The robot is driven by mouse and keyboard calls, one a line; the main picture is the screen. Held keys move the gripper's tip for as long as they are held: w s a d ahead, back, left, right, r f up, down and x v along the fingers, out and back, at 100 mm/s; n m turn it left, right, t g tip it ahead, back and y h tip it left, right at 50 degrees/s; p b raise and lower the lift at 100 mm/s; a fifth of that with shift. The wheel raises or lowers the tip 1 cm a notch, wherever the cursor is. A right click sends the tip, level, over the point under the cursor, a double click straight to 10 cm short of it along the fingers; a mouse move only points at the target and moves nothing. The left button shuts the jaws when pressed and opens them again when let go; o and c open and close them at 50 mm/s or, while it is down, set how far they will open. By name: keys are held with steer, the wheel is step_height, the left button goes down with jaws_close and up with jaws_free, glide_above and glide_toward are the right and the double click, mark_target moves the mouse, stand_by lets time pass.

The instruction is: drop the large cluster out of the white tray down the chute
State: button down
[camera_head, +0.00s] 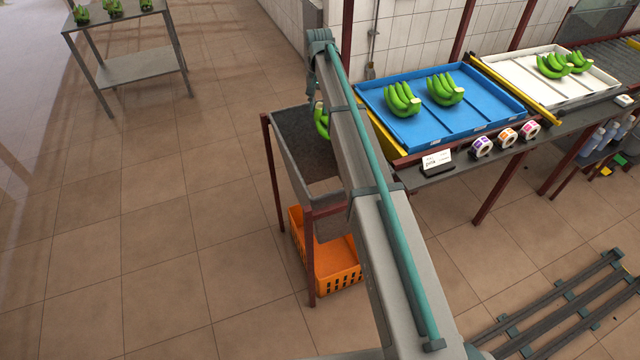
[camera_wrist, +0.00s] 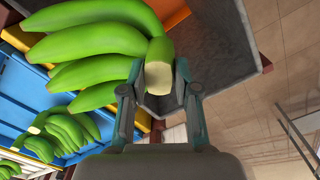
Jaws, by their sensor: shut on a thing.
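My gripper (camera_wrist: 159,92) is shut on the crown of a large green banana cluster (camera_wrist: 88,45), whose fingers point left and up in the wrist view. In the head view, part of this held cluster (camera_head: 320,121) shows beside my arm, over the grey chute (camera_head: 296,135); the arm hides the rest. The chute wall also shows close to the cluster in the wrist view (camera_wrist: 215,50). I cannot tell the height between cluster and chute. The white tray (camera_head: 515,72) at the right holds two green clusters (camera_head: 553,66).
A blue tray (camera_head: 440,110) with two clusters stands right of the chute. An orange crate (camera_head: 340,280) sits below the chute. Label rolls (camera_head: 507,137) and a small card (camera_head: 436,161) line the bench front. A side table (camera_head: 135,66) stands far left. The floor at left is clear.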

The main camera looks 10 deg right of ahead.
mark_target(318, 118)
steer(key=shift+w+a+f, duration=0.1)
steer(key=shift+w, duration=0.2)
steer(key=shift+f+b, duration=1.4)
steer(key=shift+f, duration=1.4)
steer(key=c, duration=0.8)
jaws_free()
steer(key=shift+s, duration=0.1)
steer(key=shift+o, duration=0.2)
steer(key=shift+f, duration=0.1)
step_height(318, 118, up, 12)
steer(key=shift+r, duration=0.1)
